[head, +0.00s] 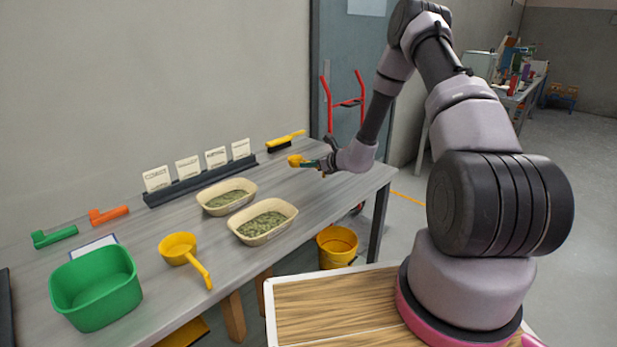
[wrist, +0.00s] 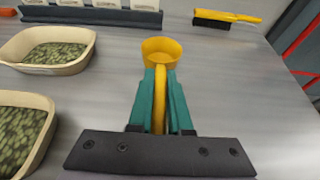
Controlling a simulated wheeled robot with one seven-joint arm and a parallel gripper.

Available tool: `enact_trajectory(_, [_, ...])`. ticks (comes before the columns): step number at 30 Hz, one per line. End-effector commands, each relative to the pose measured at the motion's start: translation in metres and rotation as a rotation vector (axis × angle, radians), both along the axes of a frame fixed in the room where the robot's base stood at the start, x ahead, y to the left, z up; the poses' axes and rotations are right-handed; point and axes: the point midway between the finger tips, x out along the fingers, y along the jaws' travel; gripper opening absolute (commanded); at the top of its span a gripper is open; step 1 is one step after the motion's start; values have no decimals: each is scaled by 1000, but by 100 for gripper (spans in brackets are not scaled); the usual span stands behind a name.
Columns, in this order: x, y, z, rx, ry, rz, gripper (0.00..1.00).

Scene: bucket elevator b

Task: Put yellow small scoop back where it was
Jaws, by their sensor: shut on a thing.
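My gripper (head: 322,164) is over the right part of the table, toward its far end. It is shut on the handle of the yellow small scoop (head: 295,160). In the wrist view the scoop's cup (wrist: 162,50) points away from the gripper (wrist: 160,90), with the handle between the teal fingers. I cannot tell whether the scoop touches the table. A larger yellow scoop (head: 178,248) lies on the table beside the green tub, its handle toward the front edge.
Two cream trays (head: 287,211) of green pellets stand left of my gripper. A card rack (head: 190,186) and a yellow brush (head: 285,139) are at the back. A green tub (head: 97,294), green scoop (head: 53,237) and orange scoop (head: 108,215) are at the left. A yellow bucket (head: 337,252) stands below.

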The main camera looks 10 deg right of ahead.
Motion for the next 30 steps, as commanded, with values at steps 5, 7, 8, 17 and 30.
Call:
enact_trajectory(5, [-19, -11, 6, -4, 3, 4, 0])
enact_trajectory(7, [-31, -20, 2, -5, 4, 4, 0])
enact_trajectory(8, [-36, -23, 1, -4, 2, 4, 0])
enact_trajectory(17, [-49, -35, -15, 2, 3, 0, 0])
enact_trajectory(30, [-49, -35, -60, 1, 1, -1, 0])
